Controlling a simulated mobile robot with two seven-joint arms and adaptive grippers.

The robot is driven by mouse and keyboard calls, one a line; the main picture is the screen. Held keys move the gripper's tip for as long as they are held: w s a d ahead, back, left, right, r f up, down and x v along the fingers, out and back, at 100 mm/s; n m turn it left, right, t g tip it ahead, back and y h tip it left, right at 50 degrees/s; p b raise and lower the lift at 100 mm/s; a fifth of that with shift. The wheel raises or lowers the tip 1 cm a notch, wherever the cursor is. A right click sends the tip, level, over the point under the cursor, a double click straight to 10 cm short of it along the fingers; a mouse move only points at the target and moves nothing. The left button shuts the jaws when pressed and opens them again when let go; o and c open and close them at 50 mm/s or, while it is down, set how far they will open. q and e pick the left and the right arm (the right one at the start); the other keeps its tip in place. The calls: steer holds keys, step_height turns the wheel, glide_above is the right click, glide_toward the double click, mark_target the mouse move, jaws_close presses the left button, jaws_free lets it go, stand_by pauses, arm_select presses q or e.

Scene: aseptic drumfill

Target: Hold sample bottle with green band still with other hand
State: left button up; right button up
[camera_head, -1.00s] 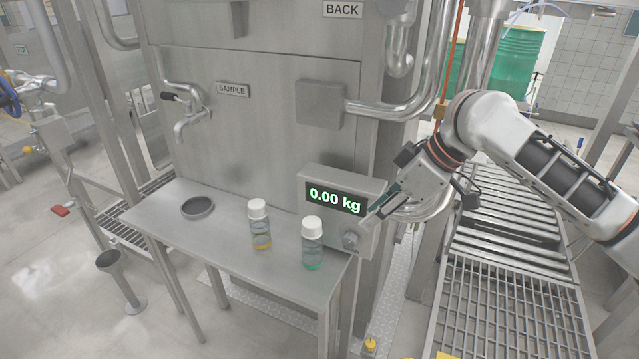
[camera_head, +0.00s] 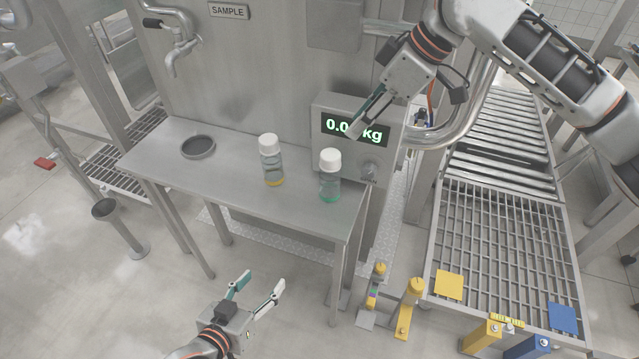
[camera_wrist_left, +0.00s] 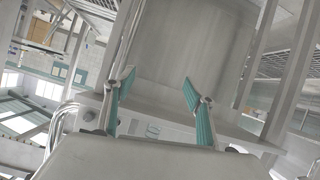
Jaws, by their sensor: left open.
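The sample bottle with the green band (camera_head: 330,178) stands upright on the steel side table, near its right end. It has a white cap and clear body. A similar bottle with a yellow band (camera_head: 271,160) stands to its left, apart from it. My left gripper (camera_head: 263,283) is open and empty, low in front of the table and below the bottles. Its spread teal-padded fingers show in the left wrist view (camera_wrist_left: 158,98), with no bottle between them. My right gripper (camera_head: 352,128) is above and right of the green-banded bottle, in front of the scale display; its finger gap is unclear.
The table (camera_head: 235,180) also carries a shallow round dish (camera_head: 198,146). A sample tap (camera_head: 180,45) is on the wall behind. The scale display (camera_head: 340,128) is partly covered by my right gripper. Yellow posts (camera_head: 408,305) stand on the floor right of the table, beside a roller conveyor (camera_head: 500,160).

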arm_select(q)
steer(key=w+d+r+n+t+h, duration=0.1)
steer(key=w+d+r+n+h, duration=0.15)
steer(key=d+r, duration=0.35)
steer(key=w+d+r+n+t+h, duration=0.1)
steer(key=w+d+r+n+h, duration=0.2)
steer(key=r, duration=0.6)
steer(key=m+t+y, duration=0.1)
steer(key=m+t, duration=0.1)
steer(key=m, duration=0.4)
glide_toward(325, 188)
steer(key=w+d, duration=0.2)
steer(key=shift+w+r, duration=0.4)
steer(key=shift+w+d+f+m+y, duration=0.15)
steer(key=shift+w+m, duration=0.15)
steer(key=shift+m, duration=0.3)
steer(key=shift+w+a+f+m+y, duration=0.1)
steer(key=shift+w+m, duration=0.2)
steer(key=shift+m, duration=0.25)
steer(key=shift+w+d+m, duration=0.2)
steer(key=shift+w+m, duration=0.1)
steer(key=shift+w, duration=0.1)
steer(key=x, duration=0.7)
steer(key=shift+w+d+f, duration=0.1)
steer(key=shift+w, duration=0.05)
steer(key=c, duration=1.2)
steer(key=shift+c, duration=0.7)
